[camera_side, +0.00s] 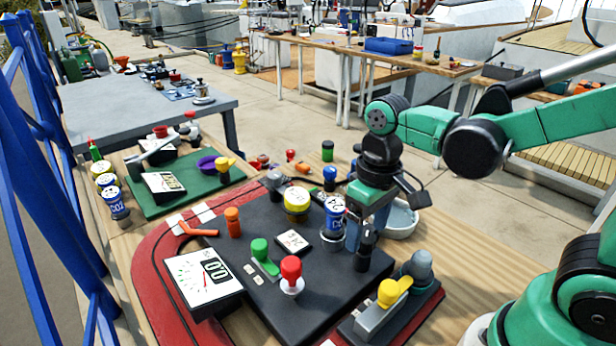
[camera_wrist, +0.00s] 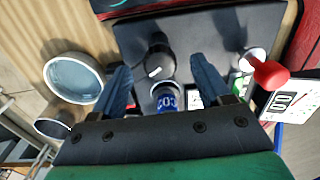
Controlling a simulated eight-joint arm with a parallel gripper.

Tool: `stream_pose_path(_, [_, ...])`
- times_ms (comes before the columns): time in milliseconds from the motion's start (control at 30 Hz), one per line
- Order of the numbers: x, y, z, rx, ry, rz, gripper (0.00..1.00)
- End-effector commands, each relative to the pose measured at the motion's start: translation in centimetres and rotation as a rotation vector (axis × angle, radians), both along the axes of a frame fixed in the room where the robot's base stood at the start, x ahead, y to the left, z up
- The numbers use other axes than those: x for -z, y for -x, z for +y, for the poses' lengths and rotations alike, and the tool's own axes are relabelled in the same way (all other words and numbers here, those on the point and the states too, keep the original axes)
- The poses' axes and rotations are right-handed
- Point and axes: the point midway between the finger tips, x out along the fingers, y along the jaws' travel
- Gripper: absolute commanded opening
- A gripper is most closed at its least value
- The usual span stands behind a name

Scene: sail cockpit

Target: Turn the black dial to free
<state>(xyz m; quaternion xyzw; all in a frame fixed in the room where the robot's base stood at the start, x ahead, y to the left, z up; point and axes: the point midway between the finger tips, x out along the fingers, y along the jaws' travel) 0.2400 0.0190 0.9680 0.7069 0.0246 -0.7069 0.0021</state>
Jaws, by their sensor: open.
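The black dial (camera_wrist: 158,62) stands upright on the dark panel, with a short white mark on its top. It also shows in the side view (camera_side: 371,256), partly behind my gripper's fingers. My gripper (camera_wrist: 162,82) is open and empty, pointing down, with its two blue fingers spread on either side of the dial's near side. In the side view my gripper (camera_side: 366,232) is low over the dial; whether a finger touches it I cannot tell. I cannot read a "free" label near the dial.
A blue-and-white canister (camera_side: 333,212) stands close beside the dial. A red-topped knob (camera_side: 291,272), a green knob (camera_side: 260,250) and a yellow-handled lever (camera_side: 390,294) stand on or near the panel (camera_side: 320,285). A pale bowl (camera_side: 401,222) sits behind the gripper.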

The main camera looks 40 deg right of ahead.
Motion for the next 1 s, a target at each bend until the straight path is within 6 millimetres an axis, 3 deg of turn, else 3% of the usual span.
stream_pose_path(400, [-4.2,0.0,-0.1,0.001,0.000,-0.001,0.70])
stream_pose_path(800, [-4.5,0.1,-0.2,0.001,0.000,-0.011,0.70])
stream_pose_path(1000, [-4.2,-0.4,-0.9,0.024,0.003,-0.250,0.70])
